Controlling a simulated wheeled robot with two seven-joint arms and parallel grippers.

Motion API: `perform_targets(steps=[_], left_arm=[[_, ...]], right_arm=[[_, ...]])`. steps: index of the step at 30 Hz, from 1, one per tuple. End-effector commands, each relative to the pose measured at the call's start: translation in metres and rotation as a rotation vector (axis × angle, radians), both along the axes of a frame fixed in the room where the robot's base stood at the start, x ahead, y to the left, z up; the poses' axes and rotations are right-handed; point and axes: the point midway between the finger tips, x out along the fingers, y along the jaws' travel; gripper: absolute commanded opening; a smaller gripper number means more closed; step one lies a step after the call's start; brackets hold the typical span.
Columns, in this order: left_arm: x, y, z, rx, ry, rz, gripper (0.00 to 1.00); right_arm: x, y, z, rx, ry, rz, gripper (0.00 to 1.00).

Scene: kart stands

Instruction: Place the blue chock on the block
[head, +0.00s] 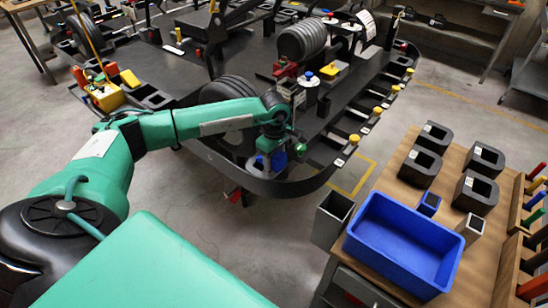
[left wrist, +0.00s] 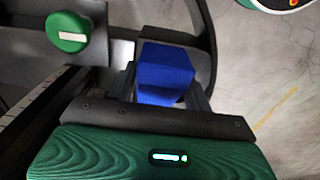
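A blue chock (left wrist: 165,72) sits between the two fingers of my left gripper in the left wrist view, with a finger close against each side. In the head view my left gripper (head: 270,152) points down at the front edge of the dark kart platform, and some of the blue chock (head: 278,161) shows below it. The gripper looks shut on the chock. Whether the chock touches anything beneath it is hidden. A green round knob (left wrist: 67,32) is beside it in the left wrist view. I cannot tell which thing is the block. My right gripper is not in view.
A wooden table (head: 488,240) at the right holds a blue bin (head: 400,245), several dark hollow blocks (head: 420,165) and a small blue piece (head: 429,204). Yellow-topped posts (head: 354,139) line the platform edge.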

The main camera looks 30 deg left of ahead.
Motion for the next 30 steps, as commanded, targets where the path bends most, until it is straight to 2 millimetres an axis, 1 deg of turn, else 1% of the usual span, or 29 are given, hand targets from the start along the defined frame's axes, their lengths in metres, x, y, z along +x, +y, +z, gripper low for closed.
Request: perform_targets(steps=[1, 2, 9, 13, 14, 17, 24, 30], left_arm=[[0.000, 0.000, 0.000, 0.000, 0.001, 0.000, 0.61], [0.000, 0.000, 0.000, 0.000, 0.001, 0.000, 0.65], [0.000, 0.000, 0.000, 0.000, 0.001, 0.000, 0.65], [0.000, 0.000, 0.005, 0.000, 0.001, 0.000, 0.65], [0.000, 0.000, 0.006, 0.000, -0.001, 0.000, 0.65], [0.001, 0.000, 0.021, -0.001, -0.003, -0.001, 0.65], [0.001, 0.000, 0.073, 0.000, -0.004, -0.001, 0.65], [0.001, 0.000, 0.108, 0.000, -0.003, 0.000, 0.65]], right_arm=[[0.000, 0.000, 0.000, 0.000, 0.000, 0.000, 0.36], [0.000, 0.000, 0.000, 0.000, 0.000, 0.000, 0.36], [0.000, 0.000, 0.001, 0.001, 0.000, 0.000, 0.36], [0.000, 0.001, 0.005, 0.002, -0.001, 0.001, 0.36], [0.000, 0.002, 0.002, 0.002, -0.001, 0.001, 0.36], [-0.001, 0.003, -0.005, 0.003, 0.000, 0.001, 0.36], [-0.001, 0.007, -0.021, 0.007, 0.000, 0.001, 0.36], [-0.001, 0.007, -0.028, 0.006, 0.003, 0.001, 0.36]])
